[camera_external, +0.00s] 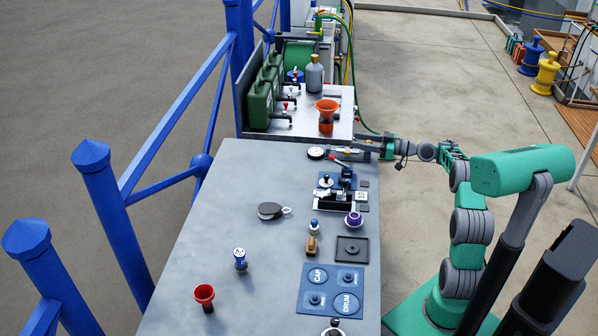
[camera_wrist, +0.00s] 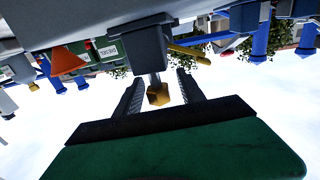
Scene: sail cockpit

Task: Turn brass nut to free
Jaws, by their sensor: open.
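The brass nut (camera_wrist: 158,95) shows in the wrist view as a small gold block at the end of a short silver stem. The stem comes out of a dark grey housing (camera_wrist: 137,45). My gripper (camera_wrist: 160,78) is open, with one dark finger on each side of the nut. Gaps show between the nut and both fingers, and I see no contact. In the external view my gripper (camera_external: 376,150) is at the bench's right edge, near the round gauge; the nut cannot be made out there.
The grey bench (camera_external: 220,230) carries a gauge (camera_external: 316,152), a clamp-like device (camera_external: 338,195) and blue marked pads (camera_external: 331,290). An orange funnel (camera_external: 326,113) and green cans (camera_external: 259,103) stand on the far metal counter.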

